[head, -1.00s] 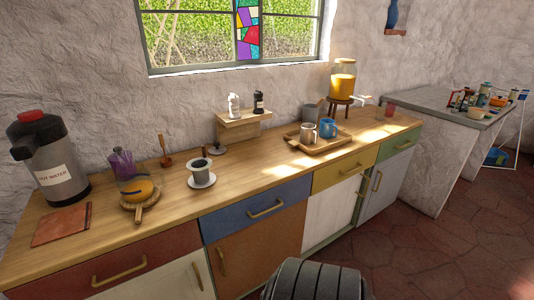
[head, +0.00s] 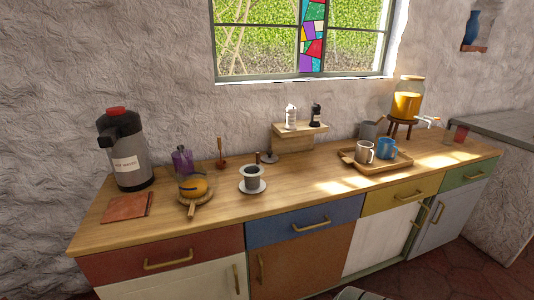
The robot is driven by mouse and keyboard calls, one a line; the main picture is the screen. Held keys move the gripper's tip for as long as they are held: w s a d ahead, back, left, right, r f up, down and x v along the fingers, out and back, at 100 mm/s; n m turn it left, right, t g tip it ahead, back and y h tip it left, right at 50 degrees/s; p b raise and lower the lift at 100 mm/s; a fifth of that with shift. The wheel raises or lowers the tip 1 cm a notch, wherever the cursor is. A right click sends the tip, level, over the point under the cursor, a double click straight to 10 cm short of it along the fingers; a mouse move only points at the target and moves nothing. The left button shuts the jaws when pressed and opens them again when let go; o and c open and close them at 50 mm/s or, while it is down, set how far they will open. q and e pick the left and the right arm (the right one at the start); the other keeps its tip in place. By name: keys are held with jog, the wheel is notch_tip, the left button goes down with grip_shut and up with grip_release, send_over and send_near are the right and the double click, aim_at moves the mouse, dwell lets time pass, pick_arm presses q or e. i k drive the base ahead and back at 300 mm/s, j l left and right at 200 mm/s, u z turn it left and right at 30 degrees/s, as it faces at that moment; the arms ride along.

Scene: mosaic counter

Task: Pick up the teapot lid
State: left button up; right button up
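A rounded glass vessel with amber-yellow contents, which looks like the teapot (head: 193,187), stands on a round wooden trivet (head: 190,206) on the left half of the counter. I cannot make out a lid on it for certain. A small grey disc with a raised middle (head: 269,158) lies on the counter by the foot of the small wooden shelf; it may be the lid, but it is too small to tell. Neither of my grippers is in view.
The counter's front middle is clear.

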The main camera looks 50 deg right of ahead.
aim_at(269, 158)
jog(key=z, duration=1.75)
